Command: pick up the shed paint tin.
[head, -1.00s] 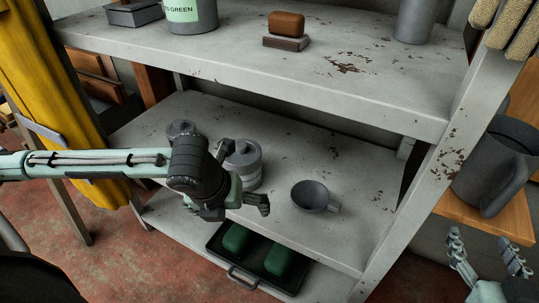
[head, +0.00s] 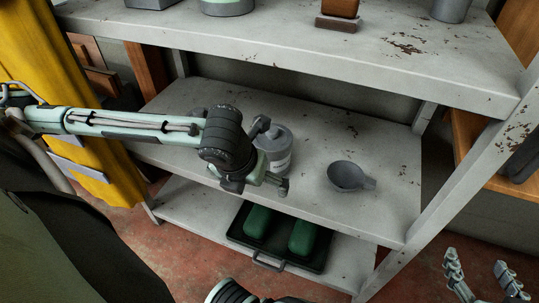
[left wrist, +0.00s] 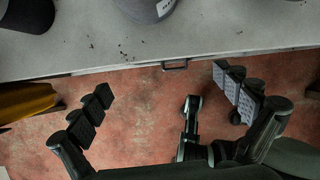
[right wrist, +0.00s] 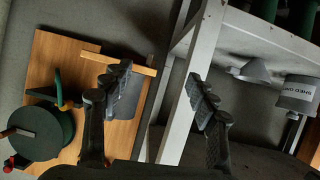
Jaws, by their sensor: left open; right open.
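The shed paint tin (head: 277,158) is a grey, lidded tin with a pale label, upright on the middle shelf. Part of it is hidden behind my left gripper in the head view. It shows at the top edge of the left wrist view (left wrist: 148,8), and its label reads "SHED" in the right wrist view (right wrist: 298,96). My left gripper (head: 277,165) is open and empty, in front of the tin and apart from it; its spread fingers show in the left wrist view (left wrist: 168,98). My right gripper (head: 485,280) is open and empty, low at the right, away from the tin.
A grey handled cup (head: 347,176) stands right of the tin. A black tray (head: 318,258) with green items is on the lower shelf. The upper shelf (head: 300,45) overhangs and holds another tin (head: 228,6). A shelf post (head: 440,200) stands between the tin and my right gripper.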

